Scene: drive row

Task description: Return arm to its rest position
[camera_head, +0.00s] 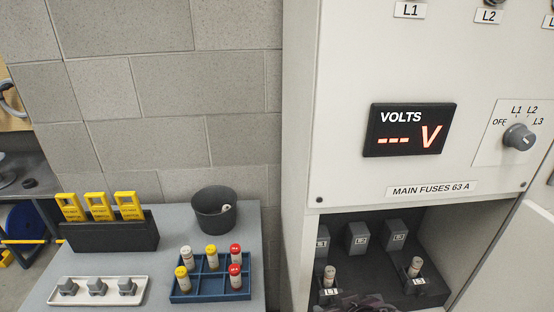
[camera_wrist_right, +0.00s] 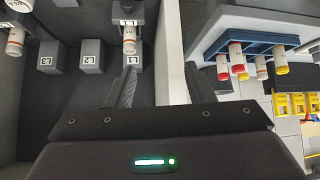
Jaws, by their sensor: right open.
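My right gripper (camera_wrist_right: 160,70) is open in the right wrist view, its two dark fingers apart with nothing between them. In the head view only a dark part of it (camera_head: 365,304) shows at the bottom edge, in front of the fuse compartment (camera_head: 440,225). A pale fuse (camera_head: 329,274) stands at the left holder, marked L1, and another fuse (camera_head: 416,267) at the right holder. The middle holder is hidden. In the wrist view a fuse (camera_wrist_right: 129,43) is just beyond the left finger, apart from it as far as I can tell. My left gripper is out of view.
A grey cabinet (camera_head: 345,120) carries a voltmeter (camera_head: 410,130) reading dashes and a selector knob (camera_head: 519,137). On the table at left are a blue fuse rack (camera_head: 210,287), a black bin (camera_head: 214,211), yellow tags in a black holder (camera_head: 110,234) and a white tray (camera_head: 85,298).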

